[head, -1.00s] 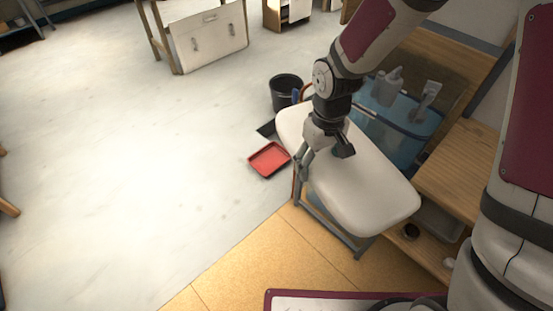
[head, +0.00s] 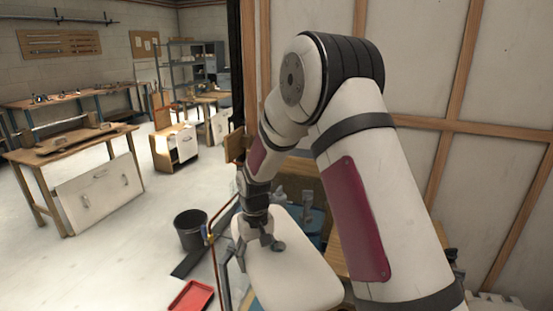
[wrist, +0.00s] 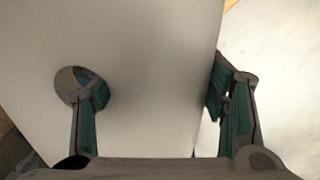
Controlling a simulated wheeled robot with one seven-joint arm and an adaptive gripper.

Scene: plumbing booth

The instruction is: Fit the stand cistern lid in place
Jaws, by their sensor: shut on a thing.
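The cistern lid (head: 290,270) is a broad, pale slab with rounded corners, low in the head view. My gripper (head: 258,250) reaches down onto it near its left edge. In the wrist view the lid (wrist: 140,45) fills much of the picture. One finger is at a round hole in the lid and the other is outside its edge, so my gripper (wrist: 160,95) is shut on the strip between. A grey metal frame (head: 227,285) shows beside and below the lid. Whether the lid touches anything beneath is hidden.
A black bucket (head: 190,232) and a red tray (head: 191,296) are on the floor to the left. A copper pipe (head: 214,268) rises close by. A blue bin (head: 318,222) stands behind the lid. Open floor (head: 120,265) lies left; a panelled wall (head: 500,130) is right.

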